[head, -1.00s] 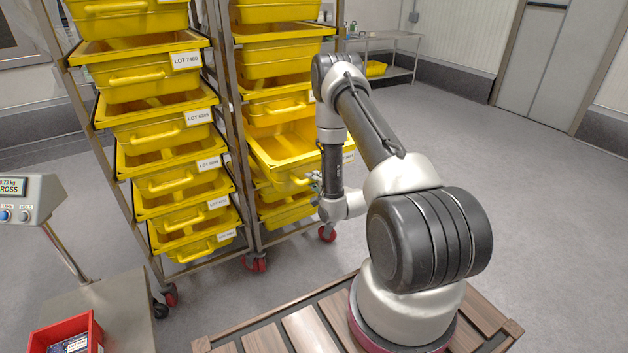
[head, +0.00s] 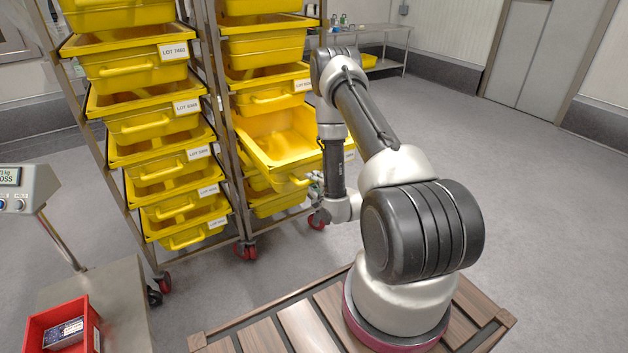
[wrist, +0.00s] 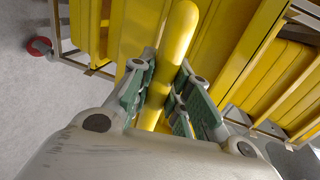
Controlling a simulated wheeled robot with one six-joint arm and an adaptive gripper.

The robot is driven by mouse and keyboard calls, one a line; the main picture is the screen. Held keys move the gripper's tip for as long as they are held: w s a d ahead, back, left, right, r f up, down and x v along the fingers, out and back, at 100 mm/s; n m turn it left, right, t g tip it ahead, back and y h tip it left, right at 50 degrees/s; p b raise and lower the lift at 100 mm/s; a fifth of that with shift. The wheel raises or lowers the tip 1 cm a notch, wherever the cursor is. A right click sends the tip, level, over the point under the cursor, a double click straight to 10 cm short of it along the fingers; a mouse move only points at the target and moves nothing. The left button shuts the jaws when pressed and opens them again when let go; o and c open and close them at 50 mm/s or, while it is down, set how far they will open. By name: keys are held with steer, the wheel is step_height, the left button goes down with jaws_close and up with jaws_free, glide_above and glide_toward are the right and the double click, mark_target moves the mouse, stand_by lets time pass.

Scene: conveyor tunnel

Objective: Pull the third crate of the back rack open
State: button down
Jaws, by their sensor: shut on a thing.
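A yellow crate (head: 280,140) in the back rack (head: 222,95) is slid partway out toward me, and its empty inside shows in the head view. My gripper (head: 316,185) is at the crate's front, partly hidden by my arm. In the wrist view my gripper (wrist: 158,105) has its two green-padded fingers on either side of a yellow handle bar (wrist: 170,60) and is shut on it. The crate's right front corner and label are mostly hidden behind my arm.
Another rack (head: 125,190) of labelled yellow crates stands at the left. A red bin (head: 98,335) sits on a steel stand beside a scale display (head: 12,180). Grey floor is clear to the right. A steel table (head: 385,45) stands behind.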

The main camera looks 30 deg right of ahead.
steer(key=c, duration=1.3)
jaws_free()
steer(key=v, duration=1.2)
steer(key=shift+f, duration=0.1)
